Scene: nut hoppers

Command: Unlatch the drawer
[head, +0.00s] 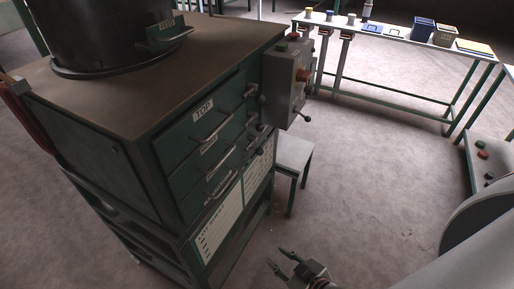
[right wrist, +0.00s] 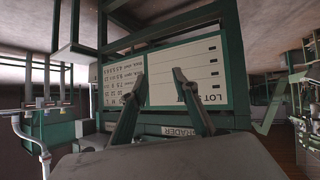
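A dark green cabinet (head: 120,155) stands at the left in the head view. Its front has stacked drawers with bar handles; the upper drawer (head: 213,122) carries a TOP label (head: 203,107). Small dark latch-like parts (head: 251,90) sit along the drawers' right edge; their positions are too small to tell. My right gripper (head: 279,259) is low in front of the cabinet, well below the drawers, apart from them. In the right wrist view its two fingers (right wrist: 159,76) are spread, with nothing between them. My left gripper is not in view.
A grey control box (head: 289,80) with buttons and a lever juts from the cabinet's right side. A white chart (head: 218,228) hangs below the drawers. A small stool (head: 293,153) stands beside the cabinet. A long table (head: 400,38) with bins is behind.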

